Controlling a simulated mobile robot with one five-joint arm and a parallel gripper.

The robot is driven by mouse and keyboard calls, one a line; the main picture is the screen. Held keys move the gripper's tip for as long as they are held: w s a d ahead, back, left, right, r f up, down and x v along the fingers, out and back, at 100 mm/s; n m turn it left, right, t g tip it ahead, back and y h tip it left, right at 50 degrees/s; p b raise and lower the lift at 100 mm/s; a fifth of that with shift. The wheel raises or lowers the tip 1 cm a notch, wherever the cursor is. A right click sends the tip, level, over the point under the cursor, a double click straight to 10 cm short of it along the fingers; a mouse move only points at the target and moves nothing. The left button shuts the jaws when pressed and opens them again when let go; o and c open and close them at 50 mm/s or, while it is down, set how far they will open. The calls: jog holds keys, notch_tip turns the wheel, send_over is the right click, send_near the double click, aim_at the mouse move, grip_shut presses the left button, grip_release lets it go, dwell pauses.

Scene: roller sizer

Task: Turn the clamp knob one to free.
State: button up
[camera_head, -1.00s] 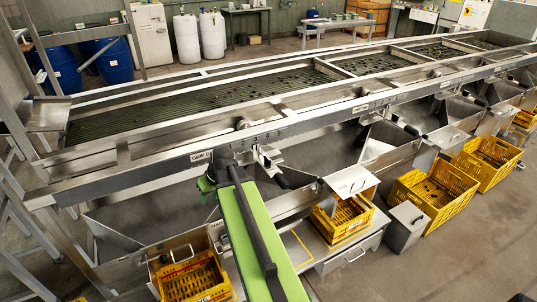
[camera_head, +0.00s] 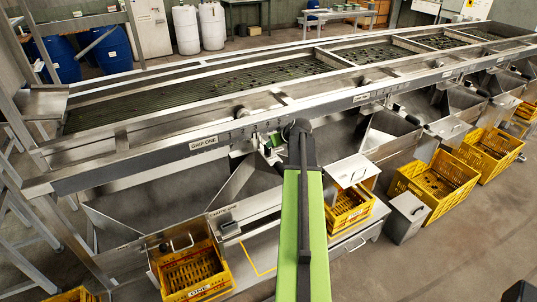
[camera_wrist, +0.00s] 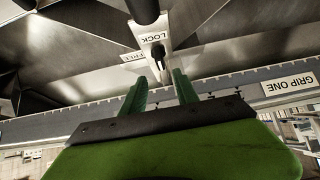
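In the wrist view, a small light plate carries the words LOCK and FREE, seen upside down. A small metal clamp knob (camera_wrist: 158,52) with a dark end sits by LOCK, to the right of FREE. My gripper (camera_wrist: 160,78) has its two green fingers apart, one on each side of the space just below the knob; I see no contact. In the head view my gripper (camera_head: 272,142) is mostly hidden behind my arm, at the rail's lower edge, right of the GRIP ONE label (camera_head: 203,143). The knob cannot be made out there.
A dark rounded bar (camera_wrist: 143,10) juts in above the plate. The long metal rail (camera_head: 130,165) of the sizer runs across, with steel chutes under it. Yellow crates (camera_head: 192,272) stand below.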

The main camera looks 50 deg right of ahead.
jog(key=b+x, duration=0.4)
jog(key=x, duration=0.4)
jog(key=shift+f+b, duration=0.3)
jog(key=shift+b, duration=0.05)
jog(key=shift+w+d+f+b, duration=0.1)
jog(key=shift+w+f+b, duration=0.25)
jog(key=shift+w, duration=0.2)
jog(key=shift+r, duration=0.1)
